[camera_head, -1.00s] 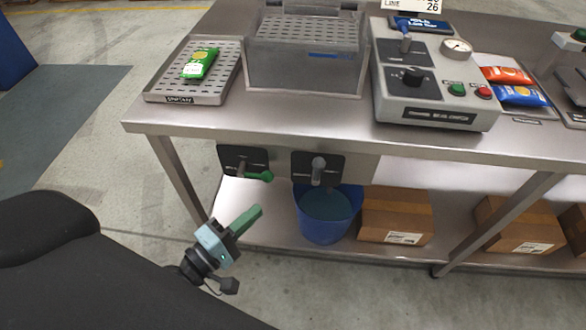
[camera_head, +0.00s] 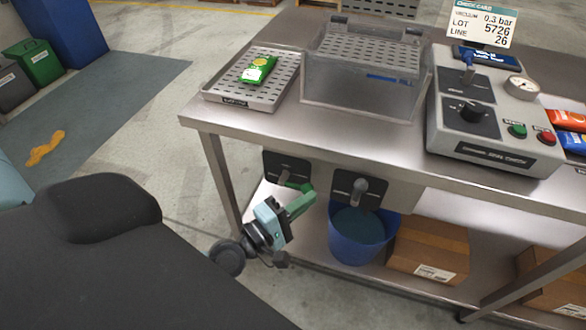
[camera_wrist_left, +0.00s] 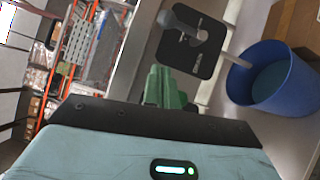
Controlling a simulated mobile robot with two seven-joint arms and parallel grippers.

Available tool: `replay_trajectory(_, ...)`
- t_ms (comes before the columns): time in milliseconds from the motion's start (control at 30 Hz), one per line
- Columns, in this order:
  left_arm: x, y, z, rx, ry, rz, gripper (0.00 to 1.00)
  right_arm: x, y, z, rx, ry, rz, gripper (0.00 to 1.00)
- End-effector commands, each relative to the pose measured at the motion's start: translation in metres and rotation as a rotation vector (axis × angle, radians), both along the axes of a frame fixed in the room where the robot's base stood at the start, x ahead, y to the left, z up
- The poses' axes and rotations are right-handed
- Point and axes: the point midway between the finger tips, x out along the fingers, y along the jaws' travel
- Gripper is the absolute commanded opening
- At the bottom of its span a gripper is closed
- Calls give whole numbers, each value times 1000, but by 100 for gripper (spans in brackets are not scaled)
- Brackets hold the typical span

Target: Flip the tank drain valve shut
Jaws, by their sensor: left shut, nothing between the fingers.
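Two valves hang under the table's front edge. The right valve (camera_head: 357,190) has a black plate and a grey lever, above a blue bucket (camera_head: 357,254). Which is the tank drain cannot be read. My right gripper is out of view.
A clear tank (camera_head: 350,98) with a perforated lid stands on the table, beside a tray (camera_head: 232,99) with a green packet. A grey control box (camera_head: 490,148) stands to the right. A cardboard box (camera_head: 430,246) sits on the shelf right of the bucket.

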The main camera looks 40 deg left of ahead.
Motion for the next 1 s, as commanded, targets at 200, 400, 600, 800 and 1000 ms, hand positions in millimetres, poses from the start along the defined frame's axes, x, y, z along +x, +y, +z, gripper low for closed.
replay_trajectory(200,40,-12,6,-1,-4,0,0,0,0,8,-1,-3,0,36)
replay_trajectory(400,55,-35,10,-2,-1,-1,0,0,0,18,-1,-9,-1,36)
replay_trajectory(600,61,-47,10,0,0,0,0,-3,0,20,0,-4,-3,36)
replay_trajectory(800,62,-49,9,0,1,0,0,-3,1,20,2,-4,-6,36)
replay_trajectory(1000,62,-49,9,1,2,0,0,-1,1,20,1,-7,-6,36)
